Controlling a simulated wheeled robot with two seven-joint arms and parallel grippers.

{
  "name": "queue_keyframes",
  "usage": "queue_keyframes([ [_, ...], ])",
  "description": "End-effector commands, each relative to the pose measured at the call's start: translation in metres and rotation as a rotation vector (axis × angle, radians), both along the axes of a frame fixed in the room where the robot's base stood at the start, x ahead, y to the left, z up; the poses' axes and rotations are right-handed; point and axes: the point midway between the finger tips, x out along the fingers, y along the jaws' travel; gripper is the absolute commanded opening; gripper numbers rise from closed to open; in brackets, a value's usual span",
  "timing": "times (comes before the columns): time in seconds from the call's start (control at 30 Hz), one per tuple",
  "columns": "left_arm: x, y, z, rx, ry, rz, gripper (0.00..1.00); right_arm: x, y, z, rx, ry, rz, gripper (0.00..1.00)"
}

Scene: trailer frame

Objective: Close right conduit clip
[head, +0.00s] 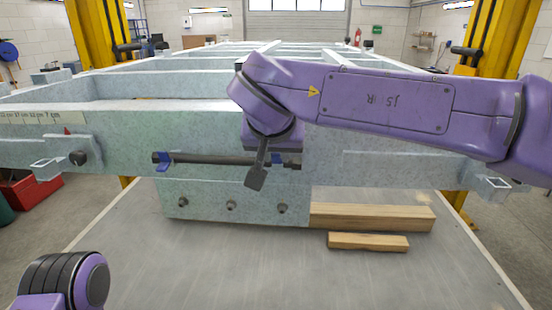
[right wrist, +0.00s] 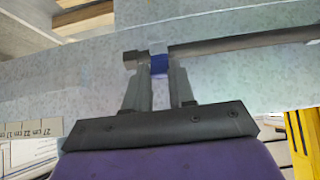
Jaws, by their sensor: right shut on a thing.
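The dark conduit (head: 215,160) runs level along the front face of the pale frame beam. The left clip (head: 164,161) is blue and sits near its left end. The right clip (head: 278,160) is blue, near the right end, and partly hidden by my right gripper (head: 257,178). In the right wrist view, the two fingers of my right gripper (right wrist: 161,72) are shut on the blue right clip (right wrist: 159,64), with the conduit (right wrist: 235,42) running off to the right. I cannot tell whether the clip is fully closed. My left gripper is out of view.
The pale trailer frame (head: 85,122) stretches back behind the conduit. A bolted plate (head: 195,200) hangs below it. Wooden blocks (head: 375,216) lie at the lower right. Yellow lift posts (head: 505,35) stand on both sides. The grey surface in front is mostly clear.

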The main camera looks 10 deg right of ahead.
Motion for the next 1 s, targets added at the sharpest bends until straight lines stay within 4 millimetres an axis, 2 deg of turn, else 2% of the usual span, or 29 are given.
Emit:
queue_keyframes([
  [0.2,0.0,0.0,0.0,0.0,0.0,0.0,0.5,0.009,-0.001,0.005,0.04,0.185,-0.002,0.0],
  [0.5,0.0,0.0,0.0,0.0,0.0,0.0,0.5,0.018,-0.003,0.008,0.073,0.372,-0.002,0.0],
  [1.0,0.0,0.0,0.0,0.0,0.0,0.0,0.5,0.023,-0.004,0.009,0.09,0.47,0.0,0.0],
])
